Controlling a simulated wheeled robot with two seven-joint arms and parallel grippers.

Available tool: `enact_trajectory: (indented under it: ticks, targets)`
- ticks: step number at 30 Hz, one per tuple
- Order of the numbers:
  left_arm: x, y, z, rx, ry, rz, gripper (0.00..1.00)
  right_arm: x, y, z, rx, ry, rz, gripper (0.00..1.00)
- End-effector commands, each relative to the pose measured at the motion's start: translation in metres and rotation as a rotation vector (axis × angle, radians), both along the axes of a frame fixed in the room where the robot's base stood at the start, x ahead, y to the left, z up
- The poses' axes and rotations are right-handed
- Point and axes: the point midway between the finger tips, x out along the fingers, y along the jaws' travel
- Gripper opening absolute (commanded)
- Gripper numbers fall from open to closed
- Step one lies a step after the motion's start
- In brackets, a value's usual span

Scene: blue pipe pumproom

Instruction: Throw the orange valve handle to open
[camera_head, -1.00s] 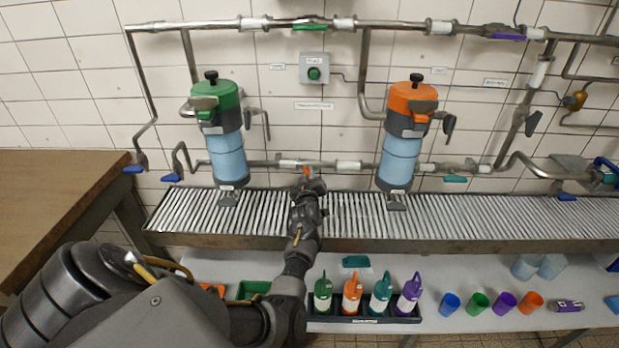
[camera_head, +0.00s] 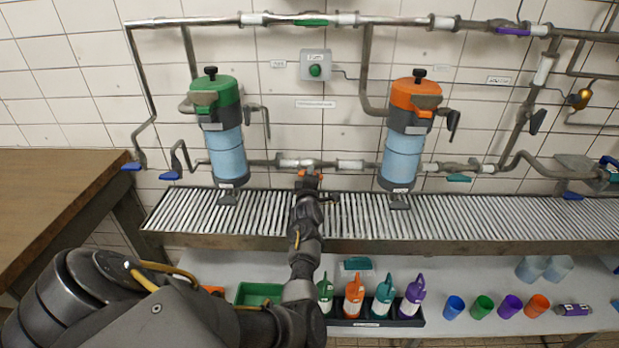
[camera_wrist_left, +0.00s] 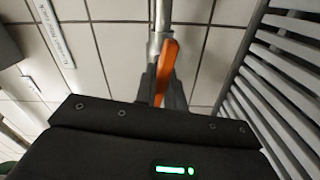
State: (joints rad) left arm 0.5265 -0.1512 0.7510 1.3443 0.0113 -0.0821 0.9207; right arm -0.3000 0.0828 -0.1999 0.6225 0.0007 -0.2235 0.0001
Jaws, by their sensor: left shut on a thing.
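The orange valve handle (camera_head: 318,174) is on the lower horizontal pipe (camera_head: 350,164), between the two tanks. In the wrist view the orange handle (camera_wrist_left: 167,66) lies nearly along the pipe's line in the picture, a little slanted. My left gripper (camera_head: 309,178) is at the handle, shut on it. In the wrist view the dark fingers (camera_wrist_left: 161,94) stand on both sides of the handle, and its near end is hidden between them. In the head view most of the handle is covered by the gripper. My right gripper is not in view.
A green-topped tank (camera_head: 226,155) stands left of my gripper and an orange-topped tank (camera_head: 402,155) right. A slatted grating (camera_head: 270,215) runs below the pipe. Several bottles stand in a black tray (camera_head: 370,323) on the lower shelf. A wooden table (camera_head: 50,200) is at left.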

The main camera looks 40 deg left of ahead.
Motion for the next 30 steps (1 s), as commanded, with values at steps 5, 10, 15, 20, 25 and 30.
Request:
enact_trajectory:
  ticks: [5, 10, 15, 20, 25, 30]
  targets:
    - [0.000, 0.000, -0.003, -0.089, -0.064, 0.002, 0.00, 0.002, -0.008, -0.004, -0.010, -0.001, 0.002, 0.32]
    - [0.000, 0.000, -0.003, -0.145, -0.105, 0.001, 0.00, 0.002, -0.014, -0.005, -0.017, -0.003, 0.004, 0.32]
    - [0.000, 0.000, -0.003, -0.175, -0.128, 0.001, 0.00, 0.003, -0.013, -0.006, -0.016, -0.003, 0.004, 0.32]
    - [0.000, 0.000, -0.003, -0.185, -0.136, 0.001, 0.00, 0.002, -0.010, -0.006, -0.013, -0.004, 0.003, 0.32]
    - [-0.001, 0.000, -0.003, -0.187, -0.137, 0.001, 0.00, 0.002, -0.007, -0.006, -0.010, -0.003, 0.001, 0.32]
    - [-0.001, 0.000, -0.003, -0.186, -0.137, 0.001, 0.13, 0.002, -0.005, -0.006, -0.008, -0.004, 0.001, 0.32]
